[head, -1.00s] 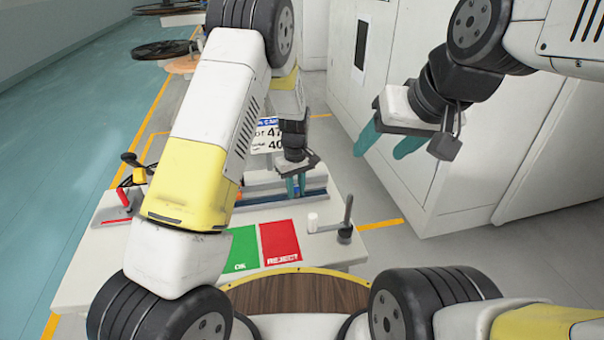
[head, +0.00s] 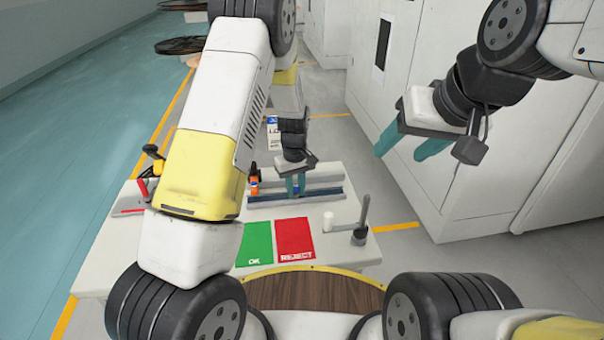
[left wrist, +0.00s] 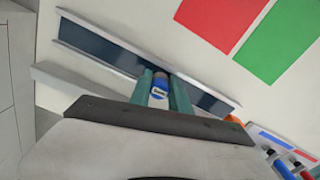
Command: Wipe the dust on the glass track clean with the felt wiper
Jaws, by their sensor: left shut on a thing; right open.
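The glass track (head: 325,194) is a dark blue strip between pale rails on the white table. In the left wrist view the track (left wrist: 105,50) runs diagonally past my fingers. My left gripper (head: 295,185) is over the track, pointing down. In the left wrist view my left gripper (left wrist: 161,88) is shut on a blue, labelled cylindrical piece, apparently the handle of the felt wiper (left wrist: 159,88). The wiper's lower end is hidden, so I cannot tell whether it touches the glass. I cannot make out dust. My right gripper (head: 408,147) is open and empty, right of the table.
Green OK (head: 255,244) and red REJECT (head: 295,240) pads lie in front of the track. An orange-and-blue bottle (head: 254,182) stands at the track's left end. White cabinets (head: 440,170) are at right.

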